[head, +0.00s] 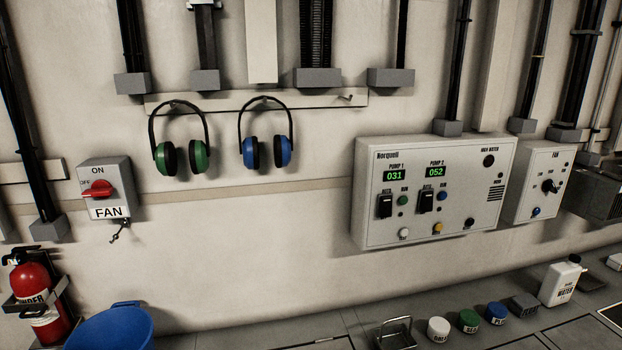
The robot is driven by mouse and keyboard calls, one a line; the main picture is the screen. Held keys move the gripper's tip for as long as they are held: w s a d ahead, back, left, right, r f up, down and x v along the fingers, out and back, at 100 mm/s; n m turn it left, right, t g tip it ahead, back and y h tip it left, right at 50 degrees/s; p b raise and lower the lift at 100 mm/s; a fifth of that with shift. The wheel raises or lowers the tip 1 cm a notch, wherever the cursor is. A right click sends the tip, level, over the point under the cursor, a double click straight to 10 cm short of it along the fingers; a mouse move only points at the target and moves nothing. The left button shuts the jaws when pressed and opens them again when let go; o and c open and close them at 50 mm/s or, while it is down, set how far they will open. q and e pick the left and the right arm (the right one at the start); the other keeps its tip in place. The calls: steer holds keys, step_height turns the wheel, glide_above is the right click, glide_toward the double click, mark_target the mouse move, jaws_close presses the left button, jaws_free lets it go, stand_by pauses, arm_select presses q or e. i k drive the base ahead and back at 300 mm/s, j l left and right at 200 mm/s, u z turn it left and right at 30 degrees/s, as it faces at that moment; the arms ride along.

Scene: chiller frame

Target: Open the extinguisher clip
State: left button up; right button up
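A red fire extinguisher (36,296) stands against the wall at the lower left of the head view. A grey metal band, which looks like the extinguisher clip (30,299), crosses the front of its body. The band lies across the extinguisher; the state of its latch is too small to tell. A dark bracket shows behind and beside the extinguisher. The top of the extinguisher with its handle is dark and hard to make out. Neither of my grippers shows in the head view.
A blue bucket (110,328) stands just right of the extinguisher. A grey fan switch box (107,187) with a red knob is on the wall above. Ear defenders (181,140) hang higher up. A pump control panel (434,190) is at the right, above several small jars.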

mark_target(9, 306)
steer(key=u, duration=1.85)
